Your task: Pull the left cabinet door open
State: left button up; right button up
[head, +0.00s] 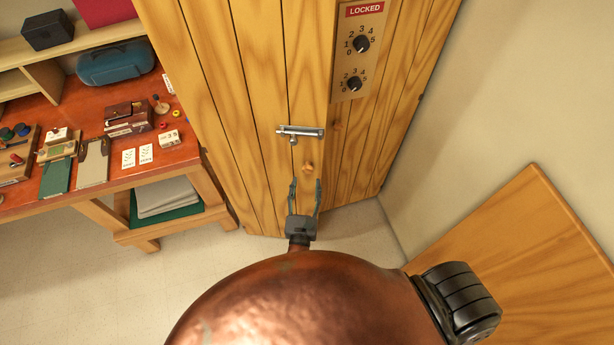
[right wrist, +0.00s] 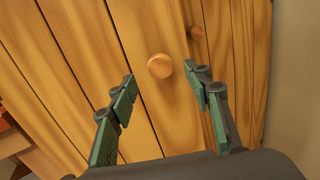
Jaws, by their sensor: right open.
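The wooden plank cabinet has a left door (head: 262,95) and a right door (head: 372,130); both look shut. The left door's round wooden knob (head: 308,168) also shows in the right wrist view (right wrist: 160,66). My left gripper is not in view.
A panel (head: 357,50) on the right door has two dials and a red LOCKED sign. A red-topped workbench (head: 95,185) with small items stands left of the cabinet. A wall is close on the right, and a slanted wooden panel (head: 530,260) fills the lower right.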

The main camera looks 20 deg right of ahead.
jog(key=v, duration=0.7)
jog(key=shift+s, duration=0.2)
jog(key=shift+a, duration=0.1)
